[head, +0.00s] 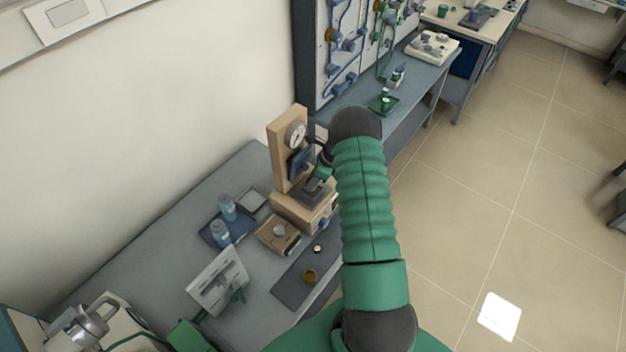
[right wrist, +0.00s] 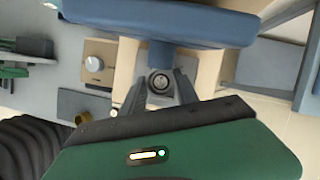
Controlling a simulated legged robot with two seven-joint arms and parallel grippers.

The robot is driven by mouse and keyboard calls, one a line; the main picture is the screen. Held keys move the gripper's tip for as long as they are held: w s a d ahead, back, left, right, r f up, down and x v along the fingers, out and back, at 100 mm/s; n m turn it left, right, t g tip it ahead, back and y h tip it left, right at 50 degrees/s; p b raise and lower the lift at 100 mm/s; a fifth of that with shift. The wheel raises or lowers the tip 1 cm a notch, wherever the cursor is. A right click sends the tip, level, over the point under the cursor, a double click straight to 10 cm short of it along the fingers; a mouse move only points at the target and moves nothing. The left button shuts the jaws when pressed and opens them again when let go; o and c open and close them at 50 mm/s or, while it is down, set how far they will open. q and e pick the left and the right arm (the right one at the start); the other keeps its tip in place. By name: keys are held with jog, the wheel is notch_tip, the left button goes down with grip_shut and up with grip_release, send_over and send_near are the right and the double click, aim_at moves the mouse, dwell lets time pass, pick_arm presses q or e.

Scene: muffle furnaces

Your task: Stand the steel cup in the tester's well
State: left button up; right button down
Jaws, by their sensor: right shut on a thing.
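The beige tester (head: 277,150) with a round dial stands on the grey bench. My right gripper (head: 321,172) is at its front, between the blue head and the dark base plate (head: 311,192). In the right wrist view, my right gripper (right wrist: 158,90) is shut on a small round grey steel cup (right wrist: 158,81), seen end-on between the fingertips. The tester's blue head (right wrist: 165,22) is close beyond the fingers. The well is not clearly visible, and I cannot tell whether the cup touches the tester. My left gripper is not in view.
A beige block with a silver knob (head: 280,231) stands left of the tester's base. A blue tray (head: 207,232) holds two blue bottles. A white panel (head: 217,281) stands nearer.

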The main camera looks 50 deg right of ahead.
jog(key=shift+f, duration=0.45)
jog(key=shift+d+f, duration=0.15)
jog(key=shift+f, duration=0.2)
jog(key=shift+f, duration=0.1)
